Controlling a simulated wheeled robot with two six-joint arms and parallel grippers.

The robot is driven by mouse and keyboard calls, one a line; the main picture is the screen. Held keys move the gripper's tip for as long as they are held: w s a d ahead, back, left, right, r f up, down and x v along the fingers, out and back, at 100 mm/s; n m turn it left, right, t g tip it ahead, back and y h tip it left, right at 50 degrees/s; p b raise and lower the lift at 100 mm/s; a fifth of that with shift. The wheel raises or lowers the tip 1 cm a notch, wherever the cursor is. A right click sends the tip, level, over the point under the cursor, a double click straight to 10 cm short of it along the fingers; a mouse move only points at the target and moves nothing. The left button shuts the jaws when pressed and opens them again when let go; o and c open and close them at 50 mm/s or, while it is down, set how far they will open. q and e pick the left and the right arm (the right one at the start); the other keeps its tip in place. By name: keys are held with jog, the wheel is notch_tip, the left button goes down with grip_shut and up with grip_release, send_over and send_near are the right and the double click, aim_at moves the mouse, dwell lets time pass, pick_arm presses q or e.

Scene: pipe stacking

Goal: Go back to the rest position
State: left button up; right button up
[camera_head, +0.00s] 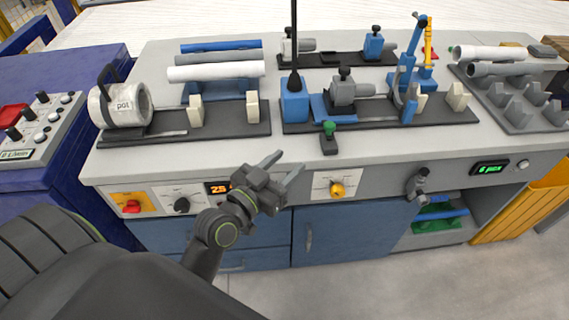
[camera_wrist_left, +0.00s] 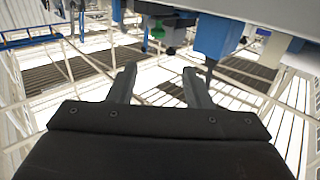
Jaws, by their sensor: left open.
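My left gripper (camera_head: 281,166) is open and empty in front of the bench's front panel in the head view, below the worktop edge. Its two spread fingers also show in the left wrist view (camera_wrist_left: 158,85), with nothing between them. On the bench, a white pipe (camera_head: 216,71), a grey pipe (camera_head: 218,58) and a blue pipe (camera_head: 221,45) lie parallel on a blue rack at the back left. My right gripper is not in view.
The worktop (camera_head: 230,155) has a clear strip along its front edge. A cylindrical machine (camera_head: 122,105) stands at the left, a blue and grey clamp fixture (camera_head: 345,92) in the middle. A black upright pole (camera_head: 294,40) rises beside it. A green-topped knob (camera_head: 329,128) sits near the front edge.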

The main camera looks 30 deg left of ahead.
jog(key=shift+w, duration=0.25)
pick_arm(q)
jog(key=s+a+f+n+g+y, duration=0.1)
jog(key=s+a+f+g+y, duration=0.25)
jog(key=s+f+g, duration=0.6)
jog(key=s+a+f+n+g+y, duration=0.2)
jog(key=s+a+f+g, duration=0.4)
jog(key=s, duration=0.6)
notch_tip(320, 180, down, 22)
jog(key=s+p, duration=0.1)
jog(key=p, duration=0.3)
jog(key=s+f+h+p, duration=0.1)
jog(key=s+f+p, duration=0.2)
jog(key=s+f, duration=0.8)
jog(key=s+d+g, duration=0.1)
jog(key=s, duration=0.2)
jog(key=shift+s, duration=0.2)
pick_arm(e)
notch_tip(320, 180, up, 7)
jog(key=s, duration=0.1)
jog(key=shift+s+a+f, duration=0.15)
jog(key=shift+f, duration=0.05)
